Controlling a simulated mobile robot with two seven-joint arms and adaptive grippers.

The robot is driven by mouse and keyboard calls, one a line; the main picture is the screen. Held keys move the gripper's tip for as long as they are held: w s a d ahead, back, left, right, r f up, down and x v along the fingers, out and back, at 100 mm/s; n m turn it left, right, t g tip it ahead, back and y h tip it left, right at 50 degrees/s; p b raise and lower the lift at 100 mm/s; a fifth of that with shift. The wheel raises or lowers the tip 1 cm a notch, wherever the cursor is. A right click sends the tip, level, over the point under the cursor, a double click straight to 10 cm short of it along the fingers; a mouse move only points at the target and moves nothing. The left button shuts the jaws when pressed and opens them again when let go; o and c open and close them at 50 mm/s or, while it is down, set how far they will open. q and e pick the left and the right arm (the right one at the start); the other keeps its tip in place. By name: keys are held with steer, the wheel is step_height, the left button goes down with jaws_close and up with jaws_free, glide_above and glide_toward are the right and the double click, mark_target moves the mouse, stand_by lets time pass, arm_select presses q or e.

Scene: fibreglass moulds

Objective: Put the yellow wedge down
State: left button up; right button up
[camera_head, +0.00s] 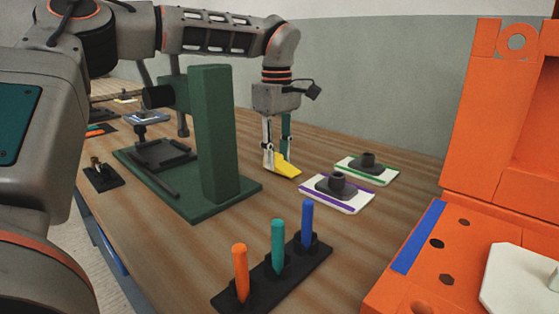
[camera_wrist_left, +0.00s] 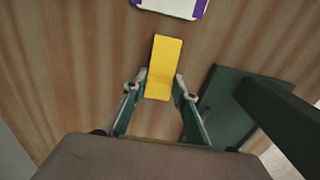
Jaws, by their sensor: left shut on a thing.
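The yellow wedge (camera_head: 285,165) is at the tips of my left gripper (camera_head: 276,156), low over the wooden table or on it; I cannot tell whether it touches the wood. In the left wrist view the wedge (camera_wrist_left: 163,68) lies between the two fingers of the left gripper (camera_wrist_left: 158,92), which are shut on its near end. Its far end sticks out beyond the fingertips. My right gripper is not in view.
Purple-striped (camera_head: 360,206) and green-striped (camera_head: 347,165) plates with dark moulds stand right of the wedge. A green press (camera_head: 213,140) stands to the left. A black rack (camera_head: 260,288) with orange, teal and blue sticks is in front. An orange fixture (camera_head: 500,110) is at right.

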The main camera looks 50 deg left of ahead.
arm_select(q)
steer(key=shift+f, duration=0.55)
steer(key=shift+r, duration=0.2)
steer(key=shift+c, duration=0.5)
steer(key=shift+f, duration=0.2)
steer(key=o, duration=1.2)
